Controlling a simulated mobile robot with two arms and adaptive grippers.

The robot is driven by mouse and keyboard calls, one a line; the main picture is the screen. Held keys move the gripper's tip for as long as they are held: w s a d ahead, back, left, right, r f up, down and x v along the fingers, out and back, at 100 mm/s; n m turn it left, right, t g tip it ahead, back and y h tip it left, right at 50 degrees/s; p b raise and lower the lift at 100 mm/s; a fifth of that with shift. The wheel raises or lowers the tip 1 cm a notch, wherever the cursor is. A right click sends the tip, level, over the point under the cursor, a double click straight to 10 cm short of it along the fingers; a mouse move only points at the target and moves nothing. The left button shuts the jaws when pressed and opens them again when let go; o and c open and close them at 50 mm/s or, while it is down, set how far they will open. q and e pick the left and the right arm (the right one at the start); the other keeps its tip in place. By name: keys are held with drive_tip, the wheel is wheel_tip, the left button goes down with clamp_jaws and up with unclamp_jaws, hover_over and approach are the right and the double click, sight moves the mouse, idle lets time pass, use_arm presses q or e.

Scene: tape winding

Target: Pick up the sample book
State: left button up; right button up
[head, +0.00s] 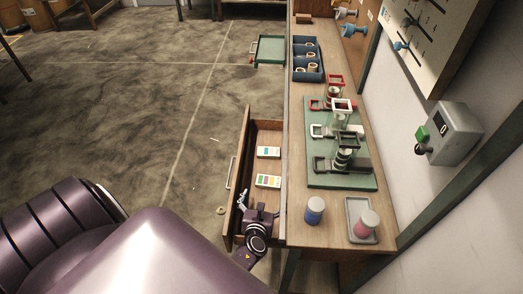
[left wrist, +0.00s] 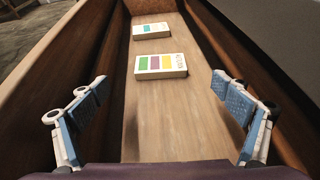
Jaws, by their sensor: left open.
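Two small white booklets with colour swatches lie flat in an open wooden drawer. The nearer booklet (head: 268,181) has green, purple and yellow blocks, clear in the left wrist view (left wrist: 161,66). The farther booklet (head: 268,152) has teal and orange marks and also shows in the left wrist view (left wrist: 151,30). I cannot tell which is the sample book. My left gripper (head: 259,208) is over the drawer's near end, open and empty. In the left wrist view its blue-padded fingers (left wrist: 160,100) stand either side, short of the nearer booklet. My right gripper is not in view.
Drawer walls (left wrist: 60,60) stand close on both sides of the gripper. The workbench (head: 290,215) to the right holds a blue jar (head: 315,210), a tray (head: 351,235) with a pink jar (head: 367,223), and a green mat (head: 313,178) with clamps. A farther green drawer (head: 270,50) is open.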

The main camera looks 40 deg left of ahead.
use_arm(q)
drive_tip(key=b, duration=0.1)
approach(269, 178)
drive_tip(key=shift+x, duration=1.15)
drive_tip(key=shift+w+a+f, duration=0.2)
drive_tip(key=shift+w, duration=0.2)
drive_tip(key=b+x, duration=0.3)
drive_tip(key=x, duration=0.2)
drive_tip(key=shift+w+f, duration=0.15)
drive_tip(key=shift+w+a, duration=0.15)
drive_tip(key=shift+c, duration=0.7)
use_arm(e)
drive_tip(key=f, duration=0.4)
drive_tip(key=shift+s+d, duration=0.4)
use_arm(q)
drive_tip(key=c, duration=1)
drive_tip(key=shift+c, duration=0.6)
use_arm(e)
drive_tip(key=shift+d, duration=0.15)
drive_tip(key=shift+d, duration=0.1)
